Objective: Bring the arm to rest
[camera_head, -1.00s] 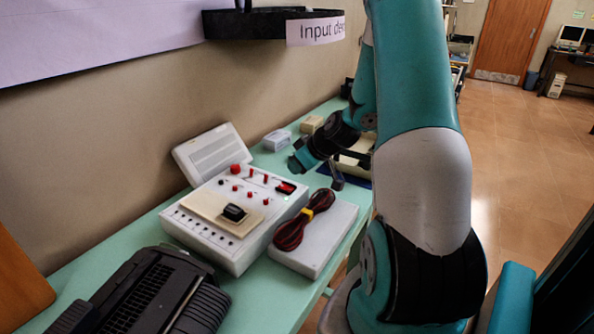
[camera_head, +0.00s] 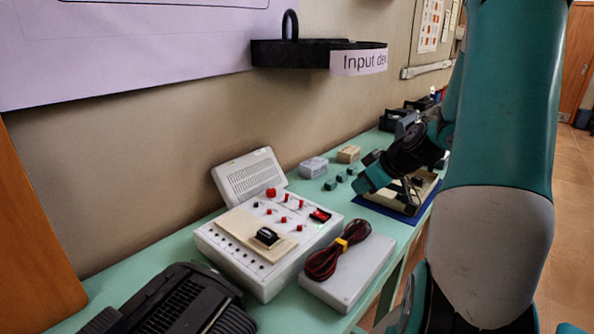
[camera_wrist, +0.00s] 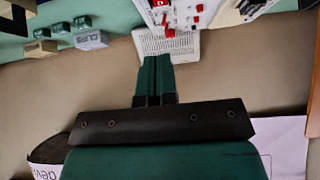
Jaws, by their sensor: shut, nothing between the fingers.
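My gripper (camera_wrist: 157,62) shows in the wrist view with its two dark green fingers side by side, closed together and empty. Its fingertips overlap the edge of a pale ribbed panel (camera_wrist: 185,46) in that picture; I see no contact. In the head view my arm (camera_head: 500,120) stands upright at the right, and its bent lower end (camera_head: 372,178) hangs over the far part of the bench. The fingers cannot be made out clearly there.
A white control box (camera_head: 255,255), a grey box (camera_head: 350,280) bearing a red-black cable coil (camera_head: 335,258), and a black device (camera_head: 180,300) crowd the green bench. Small blocks (camera_head: 330,185) lie near the wall. A black shelf (camera_head: 300,55) juts out above. Open floor (camera_head: 575,200) lies right.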

